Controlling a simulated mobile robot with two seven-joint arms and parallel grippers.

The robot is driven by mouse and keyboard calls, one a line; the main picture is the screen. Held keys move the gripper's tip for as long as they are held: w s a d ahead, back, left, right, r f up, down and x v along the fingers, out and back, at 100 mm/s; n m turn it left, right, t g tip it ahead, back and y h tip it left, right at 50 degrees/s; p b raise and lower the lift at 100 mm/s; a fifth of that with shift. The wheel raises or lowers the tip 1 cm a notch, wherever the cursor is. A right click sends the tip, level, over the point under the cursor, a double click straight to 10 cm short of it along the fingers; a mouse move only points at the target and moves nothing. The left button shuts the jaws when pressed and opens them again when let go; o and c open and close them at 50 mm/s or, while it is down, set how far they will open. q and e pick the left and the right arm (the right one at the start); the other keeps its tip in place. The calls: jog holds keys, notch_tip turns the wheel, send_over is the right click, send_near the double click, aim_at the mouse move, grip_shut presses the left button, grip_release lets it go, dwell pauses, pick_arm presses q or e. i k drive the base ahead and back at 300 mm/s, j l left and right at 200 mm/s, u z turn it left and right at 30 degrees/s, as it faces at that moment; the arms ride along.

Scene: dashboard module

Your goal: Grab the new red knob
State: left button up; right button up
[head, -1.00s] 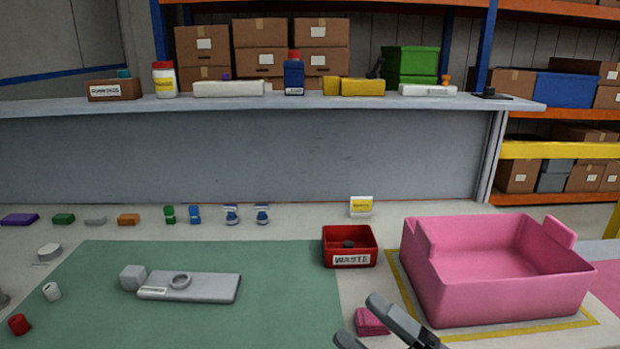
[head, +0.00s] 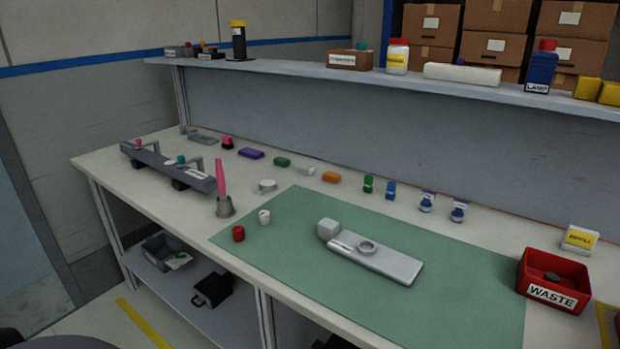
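Neither of my grippers shows in the head view now. Nothing is seen touching the red knob.
A grey cup with a pink tool (head: 223,200) and a long grey rack (head: 165,168) stand to the left. Small coloured blocks and bottles line the back of the table. A red waste bin (head: 553,282) is at the right. The mat's front is clear.

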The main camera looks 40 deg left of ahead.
aim_at(238, 231)
jog(key=u, duration=1.55)
jog(key=j, duration=0.15)
